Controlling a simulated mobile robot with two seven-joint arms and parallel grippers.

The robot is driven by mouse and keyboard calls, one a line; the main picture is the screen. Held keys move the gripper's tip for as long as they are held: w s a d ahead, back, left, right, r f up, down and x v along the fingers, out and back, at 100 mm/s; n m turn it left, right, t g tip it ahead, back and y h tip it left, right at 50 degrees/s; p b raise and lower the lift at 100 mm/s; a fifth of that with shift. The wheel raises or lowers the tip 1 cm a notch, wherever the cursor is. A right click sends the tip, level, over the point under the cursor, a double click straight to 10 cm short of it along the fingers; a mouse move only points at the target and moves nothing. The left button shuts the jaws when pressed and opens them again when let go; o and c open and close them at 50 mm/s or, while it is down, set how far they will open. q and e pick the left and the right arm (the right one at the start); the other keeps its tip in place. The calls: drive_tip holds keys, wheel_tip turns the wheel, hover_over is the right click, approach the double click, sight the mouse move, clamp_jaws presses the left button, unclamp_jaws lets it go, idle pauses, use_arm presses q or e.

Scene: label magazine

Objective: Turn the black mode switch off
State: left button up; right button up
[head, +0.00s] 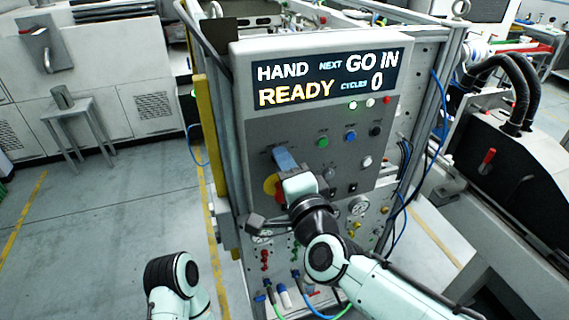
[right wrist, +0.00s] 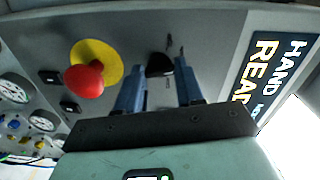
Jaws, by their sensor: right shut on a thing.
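The black mode switch (right wrist: 160,65) is a small dark knob on the grey panel in the right wrist view. My right gripper (head: 284,158) is at the panel front, and its blue fingers stand one on each side of the knob. It is shut on the switch. In the head view the switch is hidden behind the gripper. The small markings around the knob are too blurred to read. My left arm shows at the bottom left of the head view, but its gripper is out of view.
A red emergency button (right wrist: 86,79) on a yellow disc sits close beside the switch. The display (head: 327,79) reads HAND, READY, NEXT GO IN, CYCLES 0. Green (head: 322,142) and blue (head: 350,136) buttons are to the right; gauges and hoses lie below.

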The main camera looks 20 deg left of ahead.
drive_tip(key=n+p, duration=0.1)
drive_tip(key=n, duration=0.4)
drive_tip(key=shift+n, duration=0.4)
use_arm(q)
drive_tip(key=w+r, duration=0.1)
drive_tip(key=w+r+p, duration=0.1)
drive_tip(key=r, duration=0.1)
drive_tip(key=shift+w+r, duration=0.15)
drive_tip(key=shift+w, duration=0.05)
use_arm(e)
drive_tip(key=n, duration=0.5)
drive_tip(key=shift+n, duration=0.3)
drive_tip(key=o, duration=1)
drive_tip(key=shift+o, duration=0.2)
use_arm(q)
drive_tip(key=shift+s+f+b, duration=0.7)
drive_tip(key=shift+s+f, duration=0.2)
drive_tip(key=shift+f, duration=0.25)
use_arm(e)
drive_tip(key=v, duration=1.3)
drive_tip(key=shift+d, duration=0.2)
drive_tip(key=shift+s, duration=0.1)
